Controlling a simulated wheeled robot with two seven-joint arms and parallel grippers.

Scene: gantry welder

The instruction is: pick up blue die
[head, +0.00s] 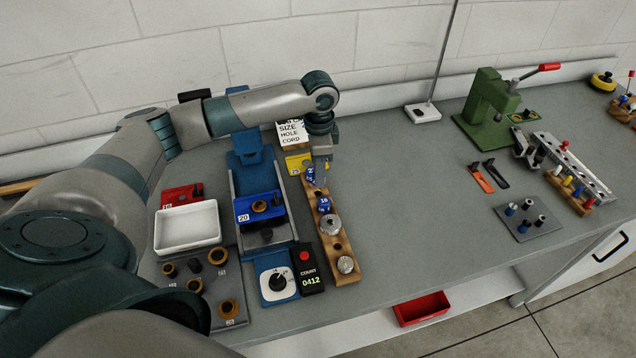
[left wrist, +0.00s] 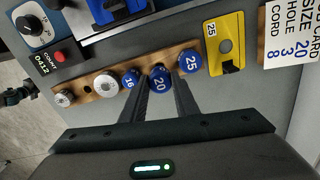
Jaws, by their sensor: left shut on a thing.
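A wooden rack (head: 341,243) holds a row of round dies. It also shows in the left wrist view (left wrist: 87,82). My left gripper (head: 321,176) points down at the rack's far part. In the left wrist view its two fingers (left wrist: 162,84) are shut on the blue die marked 20 (left wrist: 159,80). I cannot tell whether that die is clear of its hole. A blue die marked 16 (left wrist: 130,79) and one marked 25 (left wrist: 189,62) stand on either side of it. Two silver dies (head: 331,224) sit nearer the rack's front end. My right gripper is not in view.
A blue press (head: 262,208) stands left of the rack, with a white tray (head: 187,227) beyond it. A yellow card (head: 296,163) and a white sign (head: 292,134) stand behind. A counter box (head: 308,272) is near the front.

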